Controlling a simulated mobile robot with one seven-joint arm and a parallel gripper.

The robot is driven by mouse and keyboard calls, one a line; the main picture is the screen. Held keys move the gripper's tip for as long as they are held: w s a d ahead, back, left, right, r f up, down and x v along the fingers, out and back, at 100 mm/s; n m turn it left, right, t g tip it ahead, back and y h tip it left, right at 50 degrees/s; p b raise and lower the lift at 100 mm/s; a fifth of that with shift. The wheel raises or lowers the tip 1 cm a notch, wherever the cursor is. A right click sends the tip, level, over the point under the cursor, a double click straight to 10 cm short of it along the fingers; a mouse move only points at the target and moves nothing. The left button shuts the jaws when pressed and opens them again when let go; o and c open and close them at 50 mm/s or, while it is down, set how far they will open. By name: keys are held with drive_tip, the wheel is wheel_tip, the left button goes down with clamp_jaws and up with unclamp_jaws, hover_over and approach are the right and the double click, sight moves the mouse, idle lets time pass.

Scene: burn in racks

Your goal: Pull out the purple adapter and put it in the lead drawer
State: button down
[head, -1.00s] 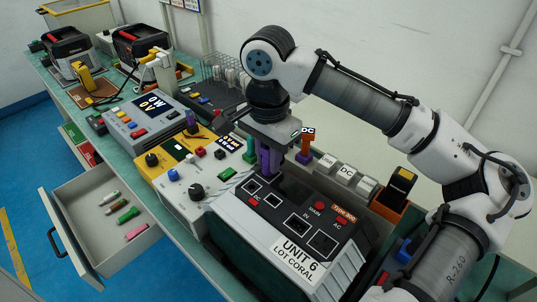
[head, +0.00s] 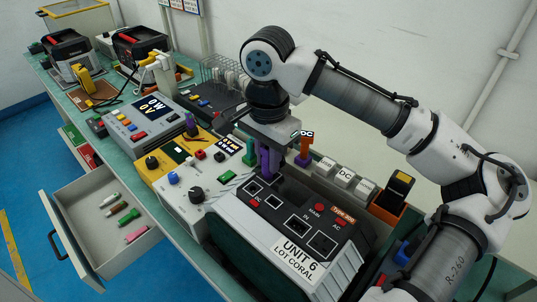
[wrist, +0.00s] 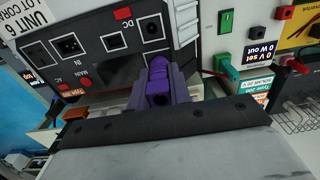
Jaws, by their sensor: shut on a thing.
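The purple adapter (head: 265,158) is upright under my gripper (head: 268,150), at the far edge of the Unit 6 box (head: 290,225). In the wrist view the adapter (wrist: 158,88) sits in the jaws, beside the box's panel with its DC sockets (wrist: 150,30). My gripper is shut on it. The adapter's lower end is hidden in the head view, and I cannot tell whether it is clear of a socket. An open drawer (head: 85,218) at lower left holds several small coloured pieces, green and pink among them.
A yellow and grey instrument (head: 185,175) stands between the box and the drawer. Labelled grey blocks (head: 345,174) and an orange holder (head: 395,200) are further right. The blue floor is clear at left.

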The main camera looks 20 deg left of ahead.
sight(266, 153)
drive_tip(key=shift+s+r+p, duration=0.1)
drive_tip(key=shift+r+p, duration=1.6)
drive_tip(key=shift+p, duration=0.1)
drive_tip(key=shift+a, duration=0.1)
